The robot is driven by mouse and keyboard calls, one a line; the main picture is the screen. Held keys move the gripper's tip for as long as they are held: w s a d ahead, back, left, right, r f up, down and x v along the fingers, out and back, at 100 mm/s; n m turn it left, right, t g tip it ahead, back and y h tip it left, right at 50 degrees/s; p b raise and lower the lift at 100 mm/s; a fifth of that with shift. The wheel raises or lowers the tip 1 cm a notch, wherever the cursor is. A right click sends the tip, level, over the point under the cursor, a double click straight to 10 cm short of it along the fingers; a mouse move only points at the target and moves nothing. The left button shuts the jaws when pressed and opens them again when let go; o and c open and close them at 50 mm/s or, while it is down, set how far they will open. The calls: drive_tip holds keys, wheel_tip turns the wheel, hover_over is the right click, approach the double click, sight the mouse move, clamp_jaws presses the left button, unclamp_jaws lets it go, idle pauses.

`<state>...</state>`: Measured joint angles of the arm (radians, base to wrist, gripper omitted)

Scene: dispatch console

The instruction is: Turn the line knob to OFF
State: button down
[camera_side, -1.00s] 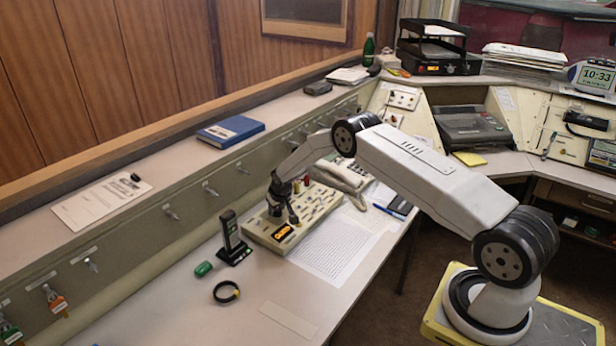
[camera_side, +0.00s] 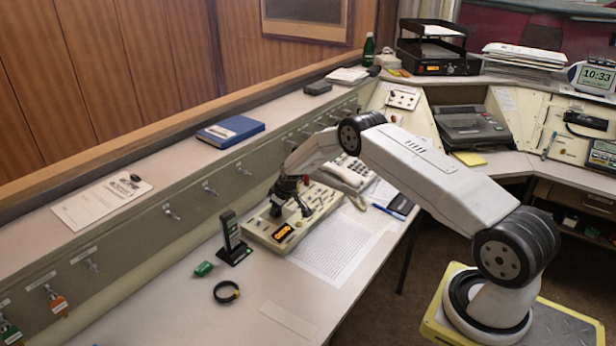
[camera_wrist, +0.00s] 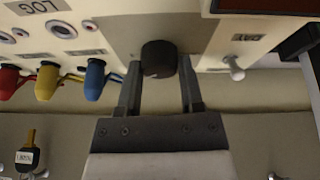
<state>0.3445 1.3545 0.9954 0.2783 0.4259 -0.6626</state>
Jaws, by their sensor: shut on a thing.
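A round black knob (camera_wrist: 158,58), its label not visible, stands on the light console panel (camera_wrist: 120,32) in the wrist view. The two fingers of my gripper (camera_wrist: 159,72) are shut on the black knob, one on each side. In the side view my gripper (camera_side: 290,212) reaches down onto the cream console (camera_side: 262,233) on the desk. The gripper hides the knob in that view. I cannot read an OFF mark or tell where the knob points.
Red, yellow and blue plugs (camera_wrist: 95,80) sit left of the knob, and a toggle switch (camera_wrist: 235,68) marked DAY is at right. A black stand (camera_side: 233,240), green object (camera_side: 204,269) and black ring (camera_side: 226,292) lie near the console. A phone (camera_side: 345,174) stands behind.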

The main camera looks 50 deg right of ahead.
drive_tip(key=n+y, duration=0.1)
drive_tip(key=n, duration=0.1)
drive_tip(key=n+y, duration=0.1)
drive_tip(key=n, duration=0.2)
drive_tip(key=shift+d, duration=0.15)
drive_tip(key=n+y, duration=0.1)
drive_tip(key=n, duration=0.1)
drive_tip(key=n+g, duration=0.1)
drive_tip(key=n, duration=0.2)
drive_tip(key=shift+n+g+y, duration=0.3)
drive_tip(key=shift+y, duration=0.1)
drive_tip(key=shift+n, duration=0.3)
idle(0.3)
drive_tip(key=shift+c, duration=1.2)
unclamp_jaws()
drive_tip(key=shift+d+r, duration=0.1)
drive_tip(key=shift+r, duration=0.05)
drive_tip(key=v, duration=0.7)
drive_tip(key=shift+r, duration=0.25)
drive_tip(key=shift+d, duration=0.1)
